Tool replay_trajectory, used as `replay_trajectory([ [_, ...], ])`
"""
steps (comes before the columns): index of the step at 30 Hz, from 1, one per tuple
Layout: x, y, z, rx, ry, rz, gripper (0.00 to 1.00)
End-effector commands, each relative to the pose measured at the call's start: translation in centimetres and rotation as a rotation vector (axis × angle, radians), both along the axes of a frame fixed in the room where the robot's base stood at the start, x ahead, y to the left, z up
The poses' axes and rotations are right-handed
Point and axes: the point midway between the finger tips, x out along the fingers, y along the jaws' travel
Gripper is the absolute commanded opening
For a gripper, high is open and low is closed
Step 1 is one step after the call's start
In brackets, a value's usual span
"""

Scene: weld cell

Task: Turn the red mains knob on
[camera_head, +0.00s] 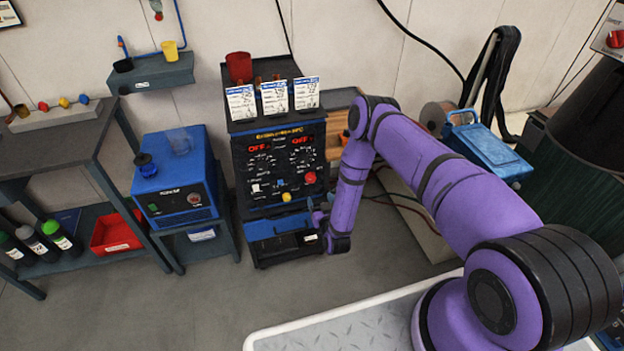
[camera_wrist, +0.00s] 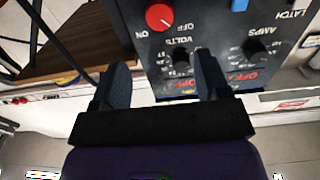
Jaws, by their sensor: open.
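The red mains knob (camera_head: 310,178) is on the right of the black front panel of the blue and black welding machine (camera_head: 270,134). In the wrist view the red knob (camera_wrist: 160,17) is near the top edge, with ON and OFF lettering beside it, seen upside down. Its pointer setting is too small to read surely. Both panel displays show OFF in red. My gripper (camera_wrist: 161,78) is open and empty; its two fingers are apart, and the knob shows beyond their tips, not between them. In the head view my gripper (camera_head: 318,215) is low beside the machine's front, partly hidden by my arm.
Black knobs (camera_wrist: 181,58) and a blue control sit near the red knob. A blue unit (camera_head: 178,178) stands left of the machine. A wooden cabinet (camera_head: 345,122) and blue toolbox (camera_head: 487,150) are to the right. Floor in front is clear.

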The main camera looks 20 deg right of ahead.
Motion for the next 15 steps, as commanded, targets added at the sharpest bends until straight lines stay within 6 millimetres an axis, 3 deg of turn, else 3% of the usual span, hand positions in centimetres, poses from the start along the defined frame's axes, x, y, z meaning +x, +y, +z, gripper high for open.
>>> replay_trajectory([
  [15, 7.9, 0.0, 0.1, 0.000, -0.002, 0.000, 0.69],
])
